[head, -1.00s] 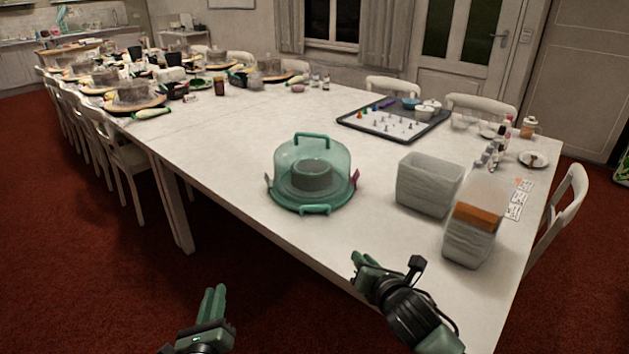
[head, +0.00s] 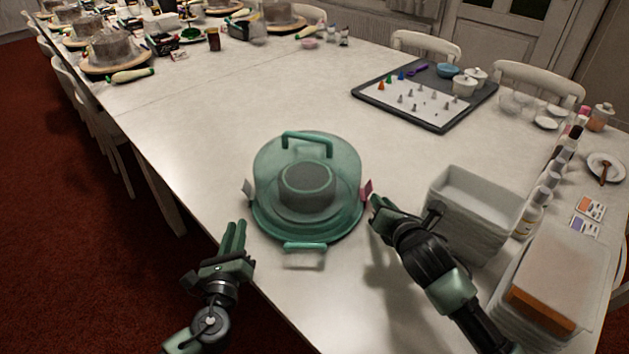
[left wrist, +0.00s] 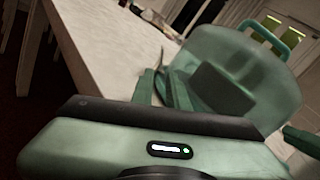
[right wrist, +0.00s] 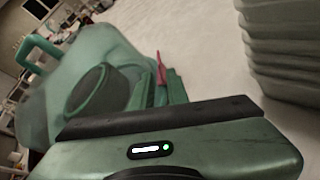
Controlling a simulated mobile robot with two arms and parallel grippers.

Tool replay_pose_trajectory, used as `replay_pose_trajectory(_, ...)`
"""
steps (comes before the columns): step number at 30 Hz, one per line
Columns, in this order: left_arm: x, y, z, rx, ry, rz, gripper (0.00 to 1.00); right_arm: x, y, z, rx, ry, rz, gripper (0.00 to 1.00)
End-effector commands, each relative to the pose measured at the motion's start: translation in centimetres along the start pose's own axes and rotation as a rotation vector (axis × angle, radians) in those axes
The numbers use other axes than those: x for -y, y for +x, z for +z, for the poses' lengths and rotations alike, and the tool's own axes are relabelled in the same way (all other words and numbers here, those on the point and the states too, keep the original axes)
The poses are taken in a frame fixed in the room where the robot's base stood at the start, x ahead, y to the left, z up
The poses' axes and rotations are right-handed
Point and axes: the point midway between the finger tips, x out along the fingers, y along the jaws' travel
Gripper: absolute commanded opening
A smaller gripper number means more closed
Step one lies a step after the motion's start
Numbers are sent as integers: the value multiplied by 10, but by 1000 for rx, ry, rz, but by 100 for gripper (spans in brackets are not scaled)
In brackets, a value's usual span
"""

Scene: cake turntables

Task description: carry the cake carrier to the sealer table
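The cake carrier (head: 307,190) stands on the long white table, with a clear green dome, a top handle, a teal base and a grey cake-like shape inside. A pale latch (head: 248,190) is on its left side and a pink latch (head: 367,189) on its right. My left gripper (head: 233,238) is at the table edge, front left of the carrier and apart from it; its finger gap is unclear. My right gripper (head: 376,208) is close to the pink latch, fingers slightly apart; contact is unclear. The carrier also shows in the left wrist view (left wrist: 235,75) and right wrist view (right wrist: 85,70).
Clear stacked tubs (head: 470,212) and a tub with an orange-brown band (head: 550,300) stand right of my right arm. A tray of piping tips (head: 425,97) lies behind. Cake turntables (head: 112,55) line the far left. The table left of the carrier is clear.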

Motion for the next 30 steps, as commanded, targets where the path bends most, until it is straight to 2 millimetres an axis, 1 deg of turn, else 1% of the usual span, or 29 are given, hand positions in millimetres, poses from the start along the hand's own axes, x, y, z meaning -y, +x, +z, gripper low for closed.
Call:
replay_pose_trajectory(12, 0, 0, 0, -1, 0, 0, 15, 0, 0, 0, -1, 0, 0, 15)
replay_pose_trajectory(17, 0, 9, 0, 0, 0, 0, 15, 0, 6, 0, 0, 1, 0, 15)
replay_pose_trajectory(20, 0, 23, 0, 1, 0, 0, 15, 0, 15, 0, 0, 2, -1, 15)
replay_pose_trajectory(30, 0, 87, 1, 2, 1, 1, 15, 0, 57, 0, 0, 3, -1, 15)
